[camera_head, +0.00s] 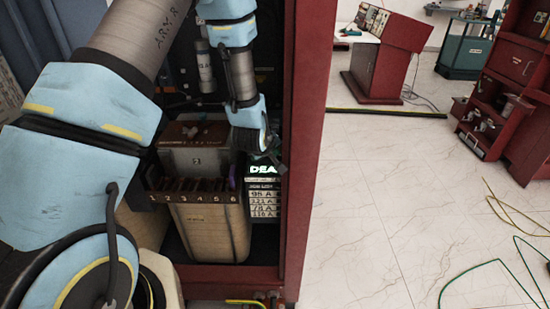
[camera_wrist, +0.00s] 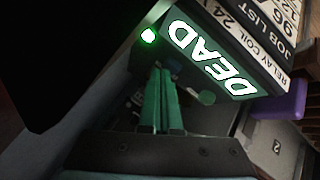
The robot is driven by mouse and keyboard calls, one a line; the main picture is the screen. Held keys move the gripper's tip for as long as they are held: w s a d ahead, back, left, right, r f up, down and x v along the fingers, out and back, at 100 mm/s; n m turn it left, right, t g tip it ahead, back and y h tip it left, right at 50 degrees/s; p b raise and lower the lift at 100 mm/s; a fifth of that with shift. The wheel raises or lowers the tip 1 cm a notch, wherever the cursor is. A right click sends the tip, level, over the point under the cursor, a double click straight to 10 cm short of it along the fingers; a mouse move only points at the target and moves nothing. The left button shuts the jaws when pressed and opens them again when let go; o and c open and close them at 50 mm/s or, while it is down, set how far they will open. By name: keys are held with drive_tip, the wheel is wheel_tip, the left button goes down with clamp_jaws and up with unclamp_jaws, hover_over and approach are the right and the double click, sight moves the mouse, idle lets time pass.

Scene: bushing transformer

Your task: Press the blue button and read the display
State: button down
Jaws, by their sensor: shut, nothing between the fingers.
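The display (camera_wrist: 210,60) shows glowing letters that read "DEAD" in the wrist view, where it is tilted. In the head view the display (camera_head: 264,170) shows "DEA", with its right end partly covered. A small green light (camera_wrist: 148,36) glows beside the display. My gripper (camera_wrist: 162,74) has its two green fingers side by side, shut and empty, with the tips just beside the display's housing. In the head view my wrist is just above the display. I cannot make out a blue button; it may be hidden by my gripper or in shadow.
Below the display is a job list panel (camera_head: 263,204) with number plates. A purple part (camera_wrist: 281,105) and a box numbered 2 (camera_wrist: 270,146) are near my gripper. A beige container (camera_head: 208,232) stands in the red cabinet (camera_head: 304,130). The tiled floor at right has loose cables.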

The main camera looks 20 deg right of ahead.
drive_tip(key=shift+f, duration=0.2)
drive_tip(key=shift+r, duration=0.1)
drive_tip(key=shift+r+p, duration=0.4)
drive_tip(key=shift+r, duration=0.4)
drive_tip(key=shift+r, duration=0.15)
wheel_tip(320, 180, up, 5)
drive_tip(key=p, duration=0.3)
idle(0.9)
